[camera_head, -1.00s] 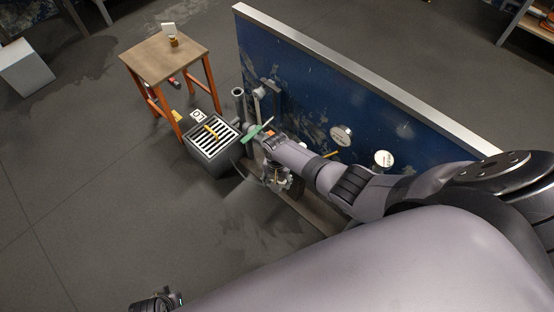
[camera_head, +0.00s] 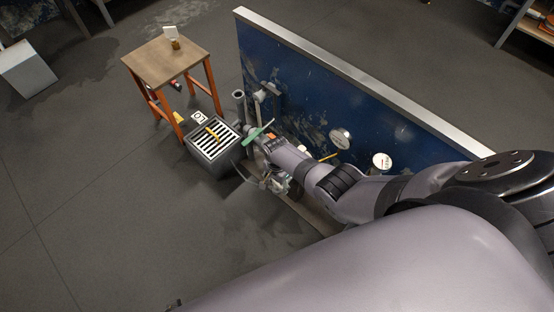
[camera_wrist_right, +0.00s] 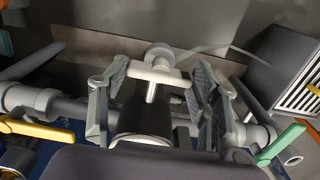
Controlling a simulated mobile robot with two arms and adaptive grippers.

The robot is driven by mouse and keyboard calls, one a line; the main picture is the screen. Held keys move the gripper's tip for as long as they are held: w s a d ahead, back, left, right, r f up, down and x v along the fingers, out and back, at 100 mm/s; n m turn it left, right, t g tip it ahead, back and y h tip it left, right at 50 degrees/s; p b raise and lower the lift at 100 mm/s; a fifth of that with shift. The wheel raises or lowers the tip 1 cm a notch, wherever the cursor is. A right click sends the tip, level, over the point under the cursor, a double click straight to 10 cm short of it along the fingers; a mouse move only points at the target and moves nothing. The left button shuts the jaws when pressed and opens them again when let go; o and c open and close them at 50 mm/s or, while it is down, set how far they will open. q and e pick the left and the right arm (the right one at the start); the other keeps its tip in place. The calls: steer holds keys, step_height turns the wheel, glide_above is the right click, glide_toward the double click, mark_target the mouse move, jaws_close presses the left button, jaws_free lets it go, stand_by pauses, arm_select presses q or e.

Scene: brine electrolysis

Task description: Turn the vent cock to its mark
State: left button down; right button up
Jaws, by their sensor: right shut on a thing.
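In the right wrist view a pale T-shaped handle (camera_wrist_right: 158,73) with a short shiny stem sits between the fingers of my right gripper (camera_wrist_right: 160,80). I take this for the vent cock. The gripper is shut on it. In the head view my right gripper (camera_head: 268,172) is at the pipework low by the blue panel, and my forearm hides most of the cock there. I cannot make out the mark. Only a dark sliver at the bottom edge, possibly my left gripper (camera_head: 173,304), shows.
A green lever (camera_head: 257,133) and a yellow lever (camera_head: 328,157) are on the pipes beside my right arm. A grated box (camera_head: 208,165) stands left of the pipes. A wooden stool (camera_head: 160,66) is behind it. The blue panel (camera_head: 310,100) carries gauges (camera_head: 340,138). Floor at left is clear.

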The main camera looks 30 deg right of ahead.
mark_target(277, 183)
steer(key=shift+d, duration=0.1)
steer(key=o, duration=1.1)
steer(key=shift+o, duration=0.2)
step_height(277, 183, up, 12)
stand_by(0.7)
